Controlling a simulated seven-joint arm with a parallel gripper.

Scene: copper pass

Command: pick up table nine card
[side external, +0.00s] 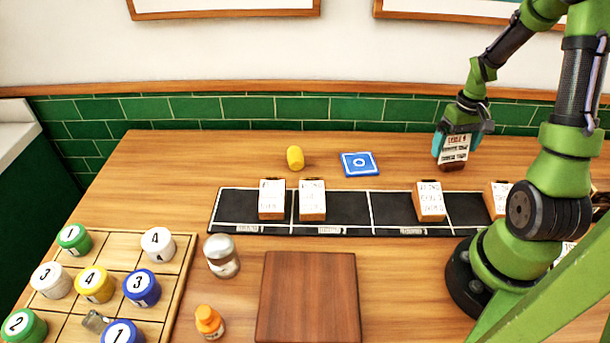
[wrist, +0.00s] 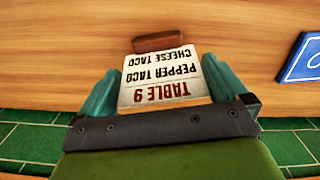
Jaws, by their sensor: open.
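The table nine card (side external: 455,148) is a white ticket with a brown wooden base, at the back right of the table near the green tiles. In the wrist view the card (wrist: 162,82) reads "TABLE 9, PEPPER TACO, CHEESE TACO", upside down. My gripper (side external: 460,142) is above and around the card's upper part, with a teal finger on each side. In the wrist view my gripper (wrist: 165,92) is open, with the card between its fingers. Whether either finger touches the card is hard to tell.
A black rail (side external: 390,207) with several other cards lies in front. A blue coaster (side external: 360,164) and a yellow object (side external: 295,157) lie to the left. A brown board (side external: 308,297), a shaker (side external: 221,256), an orange bottle (side external: 209,321) and a grid board (side external: 178,262) with numbered discs are nearer.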

